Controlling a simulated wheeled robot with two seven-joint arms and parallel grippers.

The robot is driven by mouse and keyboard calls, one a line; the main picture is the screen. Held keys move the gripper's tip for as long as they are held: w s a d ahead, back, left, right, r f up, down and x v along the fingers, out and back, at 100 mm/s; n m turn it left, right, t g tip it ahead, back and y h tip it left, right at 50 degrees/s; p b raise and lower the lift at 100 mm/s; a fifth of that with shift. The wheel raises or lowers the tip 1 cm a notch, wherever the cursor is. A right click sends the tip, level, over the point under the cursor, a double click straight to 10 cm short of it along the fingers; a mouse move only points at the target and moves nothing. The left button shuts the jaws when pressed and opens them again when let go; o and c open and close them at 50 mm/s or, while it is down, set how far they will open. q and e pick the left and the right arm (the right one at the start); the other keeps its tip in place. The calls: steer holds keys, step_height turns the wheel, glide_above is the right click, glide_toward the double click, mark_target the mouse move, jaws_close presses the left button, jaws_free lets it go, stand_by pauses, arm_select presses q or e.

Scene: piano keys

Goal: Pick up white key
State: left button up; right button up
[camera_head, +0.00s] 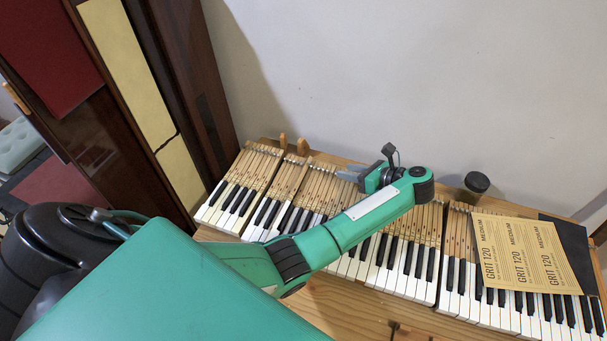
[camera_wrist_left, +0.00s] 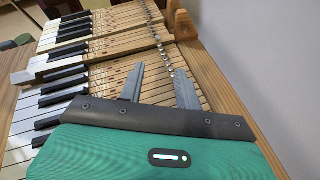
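Several sections of piano keys stand side by side on a wooden bench, with white keys (camera_head: 367,272) and black keys at the front and bare wooden key shafts behind. My left gripper (camera_head: 346,172) is over the back ends of the shafts, near the wall. In the left wrist view its two grey fingers (camera_wrist_left: 158,70) are apart with nothing between them, above wooden shafts. My left arm hides part of the middle keys. My right gripper is not in view.
Tan GRIT 120 sandpaper sheets (camera_head: 522,252) and a dark sheet (camera_head: 574,243) lie over the right keys. A dark round object (camera_head: 477,182) stands behind. The wall (camera_head: 400,80) is close behind the bench. A tall brown wooden cabinet (camera_head: 128,150) is at the left.

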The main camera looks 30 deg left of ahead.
arm_select(q)
steer(key=p, duration=0.2)
glide_toward(309, 162)
steer(key=shift+w+a+f, duration=0.2)
steer(key=shift+a+f, duration=0.45)
steer(key=shift+a, duration=0.05)
steer(key=shift+a+f, duration=0.15)
steer(key=shift+a, duration=0.55)
steer(key=p+x, duration=0.1)
steer(key=x, duration=0.1)
steer(key=p+x, duration=0.1)
steer(key=x, duration=0.1)
steer(key=shift+a+r+p, duration=0.15)
steer(key=shift+r+p, duration=0.1)
steer(key=shift+p, duration=0.05)
steer(key=shift+a+f, duration=0.15)
steer(key=shift+a, duration=0.05)
jaws_close()
